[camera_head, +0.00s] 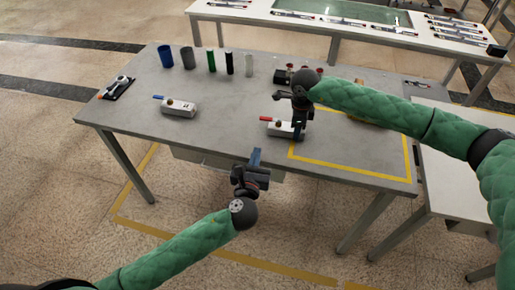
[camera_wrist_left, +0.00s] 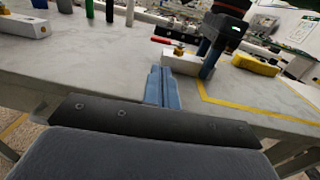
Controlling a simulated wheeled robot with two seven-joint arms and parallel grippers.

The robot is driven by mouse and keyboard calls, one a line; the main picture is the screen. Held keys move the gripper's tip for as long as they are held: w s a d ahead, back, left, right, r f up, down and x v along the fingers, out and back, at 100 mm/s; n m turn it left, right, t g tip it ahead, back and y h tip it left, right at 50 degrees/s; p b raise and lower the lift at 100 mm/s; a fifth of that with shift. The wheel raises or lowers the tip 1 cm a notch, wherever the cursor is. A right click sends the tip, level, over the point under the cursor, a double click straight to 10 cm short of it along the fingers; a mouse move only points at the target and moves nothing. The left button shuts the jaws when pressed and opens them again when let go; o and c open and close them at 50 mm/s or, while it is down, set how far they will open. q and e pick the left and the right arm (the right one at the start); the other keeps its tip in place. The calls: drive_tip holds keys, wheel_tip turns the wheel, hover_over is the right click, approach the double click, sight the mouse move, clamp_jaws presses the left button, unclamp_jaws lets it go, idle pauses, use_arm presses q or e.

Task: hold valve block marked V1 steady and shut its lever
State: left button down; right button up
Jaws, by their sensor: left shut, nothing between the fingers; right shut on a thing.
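A white valve block with a red lever (camera_head: 282,131) stands on the grey table near its front edge; it also shows in the left wrist view (camera_wrist_left: 187,64). Its red lever (camera_head: 266,119) points left. My right gripper (camera_head: 299,132) comes down from above and is shut on the right end of this block. A second white valve block (camera_head: 178,110), with a blue lever (camera_head: 158,97), stands apart at the left. No V1 mark is readable on either. My left gripper (camera_head: 255,157) is shut and empty, in front of the table edge, apart from the red-lever block.
Several cylinders, including a blue cup (camera_head: 165,57) and a green one (camera_head: 211,61), stand along the table's back. A yellow block (camera_wrist_left: 255,65) lies right of my right gripper. The table's middle is clear.

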sight(261, 117)
use_arm(q)
drive_tip(key=w, duration=0.4)
drive_tip(key=w+d, duration=0.1)
drive_tip(key=w, duration=0.7)
drive_tip(key=shift+w+d, duration=0.1)
drive_tip(key=shift+d, duration=0.15)
